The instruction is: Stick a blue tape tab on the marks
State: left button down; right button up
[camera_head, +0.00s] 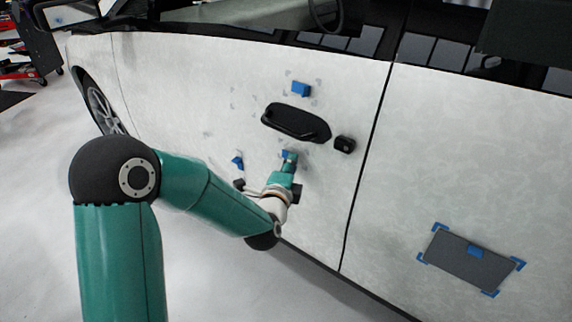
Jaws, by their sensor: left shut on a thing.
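My left gripper (288,163) is at the white car door (345,90), below the black handle plate. It is shut on a small blue tape tab (286,154) at its tip; whether the tab touches the door is hard to tell. One blue tab (300,89) is on the door above the handle plate, among faint grey corner marks. Another blue tab (238,161) is on the door left of my gripper. My right gripper is not in view.
The black handle plate (285,121) and a small black knob (344,145) stick out from the door just above my gripper. The dark grey rectangle (455,260) is on the rear panel at lower right. A wheel (102,108) shows at left. The floor below is clear.

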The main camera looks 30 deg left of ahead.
pick_arm(q)
jog(key=shift+w+f, duration=0.1)
jog(key=shift+w, duration=0.5)
dwell(0.5)
dwell(1.1)
jog(key=c, duration=0.9)
grip_release()
jog(key=shift+w, duration=0.1)
jog(key=shift+d, duration=0.1)
